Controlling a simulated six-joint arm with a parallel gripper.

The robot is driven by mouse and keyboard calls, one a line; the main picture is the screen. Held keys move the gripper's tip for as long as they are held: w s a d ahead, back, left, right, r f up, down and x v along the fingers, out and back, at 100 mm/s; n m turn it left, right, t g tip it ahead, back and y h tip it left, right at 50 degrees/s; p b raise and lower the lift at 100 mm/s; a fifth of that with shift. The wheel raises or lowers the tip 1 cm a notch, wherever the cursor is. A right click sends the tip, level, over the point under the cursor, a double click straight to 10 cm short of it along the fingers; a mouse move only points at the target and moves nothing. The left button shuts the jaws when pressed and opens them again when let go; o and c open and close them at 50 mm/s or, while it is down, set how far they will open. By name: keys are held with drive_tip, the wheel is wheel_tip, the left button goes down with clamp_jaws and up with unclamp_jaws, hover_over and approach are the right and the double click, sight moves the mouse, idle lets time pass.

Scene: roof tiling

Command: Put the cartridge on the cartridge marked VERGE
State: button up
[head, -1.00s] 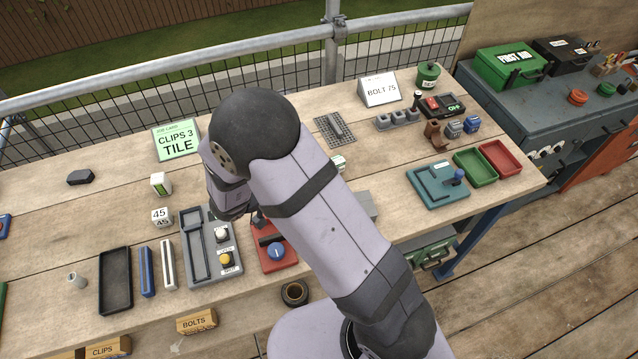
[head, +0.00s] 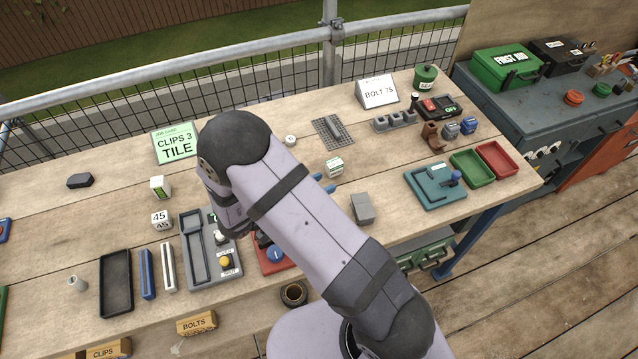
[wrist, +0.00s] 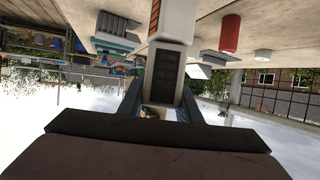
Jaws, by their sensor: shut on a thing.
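In the wrist view my gripper (wrist: 162,101) is shut on a pale block with a dark front panel (wrist: 163,78), which I take to be the cartridge. A white block with an orange mark (wrist: 175,20) shows directly beyond it and lines up with it. I cannot tell whether the two touch. Small white label-marked blocks stand on the bench, one right of my arm (head: 335,167) and one at the left (head: 160,186). Their lettering is too small to read, so VERGE cannot be made out.
A grey fixture (head: 193,278) and a red one (head: 270,262) lie near my arm. A grey block (head: 362,208), a white puck (head: 291,140) and a teal fixture (head: 420,194) stand to the right. The wrist view also shows a red cylinder (wrist: 230,34).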

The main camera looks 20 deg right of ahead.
drive_tip(key=shift+f, duration=0.15)
drive_tip(key=o, duration=1.1)
